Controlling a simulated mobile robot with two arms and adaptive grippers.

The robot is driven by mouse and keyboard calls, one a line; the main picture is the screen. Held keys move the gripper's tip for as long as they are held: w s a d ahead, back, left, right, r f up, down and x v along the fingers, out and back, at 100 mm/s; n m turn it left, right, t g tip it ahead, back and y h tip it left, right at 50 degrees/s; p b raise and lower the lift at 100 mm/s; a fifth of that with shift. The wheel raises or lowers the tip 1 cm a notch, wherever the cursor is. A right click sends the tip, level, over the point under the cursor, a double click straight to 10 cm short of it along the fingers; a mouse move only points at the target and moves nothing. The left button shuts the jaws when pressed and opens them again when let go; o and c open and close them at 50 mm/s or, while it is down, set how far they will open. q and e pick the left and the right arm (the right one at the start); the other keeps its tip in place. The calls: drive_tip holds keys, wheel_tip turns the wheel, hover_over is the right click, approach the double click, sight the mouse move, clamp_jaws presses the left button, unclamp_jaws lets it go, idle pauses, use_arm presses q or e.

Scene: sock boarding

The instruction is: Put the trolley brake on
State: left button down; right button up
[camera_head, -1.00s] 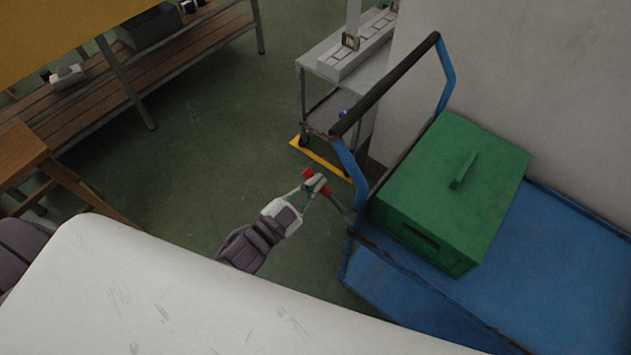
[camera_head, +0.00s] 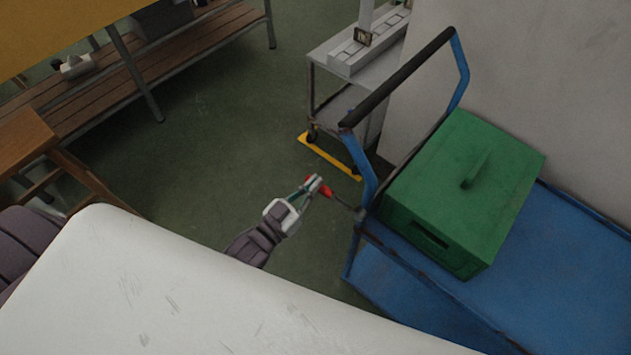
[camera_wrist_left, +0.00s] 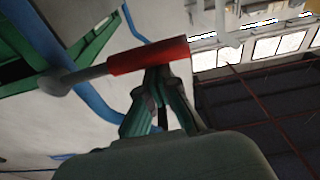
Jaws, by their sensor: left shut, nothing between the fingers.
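The blue trolley (camera_head: 570,250) stands at the right in the head view, with a black push bar (camera_head: 400,75). Its brake lever is a grey rod with a red grip (camera_head: 327,191), sticking out to the left from the foot of the handle frame. My left gripper (camera_head: 316,182) is at the red grip, shut with nothing held. In the left wrist view the red grip (camera_wrist_left: 150,55) lies across the closed fingertips (camera_wrist_left: 160,75); whether they touch it is not clear. The rod (camera_wrist_left: 85,76) runs left to its pivot. My right gripper is not in view.
A green box (camera_head: 465,190) sits on the trolley deck. A grey cart (camera_head: 330,62) stands behind the handle, by a yellow floor strip (camera_head: 325,155). A slatted wooden bench (camera_head: 190,55) is at the upper left. The green floor between is clear.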

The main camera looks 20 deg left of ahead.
use_arm(q)
wheel_tip(320, 180, down, 6)
drive_tip(key=n+y+b, duration=0.1)
drive_tip(key=n+b, duration=0.1)
drive_tip(key=n, duration=0.4)
drive_tip(key=shift+s+d+n, duration=0.15)
drive_tip(key=shift+d+n, duration=0.15)
drive_tip(key=shift+n, duration=0.1)
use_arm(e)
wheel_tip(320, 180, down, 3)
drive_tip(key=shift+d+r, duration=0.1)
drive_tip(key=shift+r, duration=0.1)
use_arm(q)
drive_tip(key=shift+f+y, duration=0.25)
drive_tip(key=shift+y, duration=0.05)
drive_tip(key=shift+d, duration=0.1)
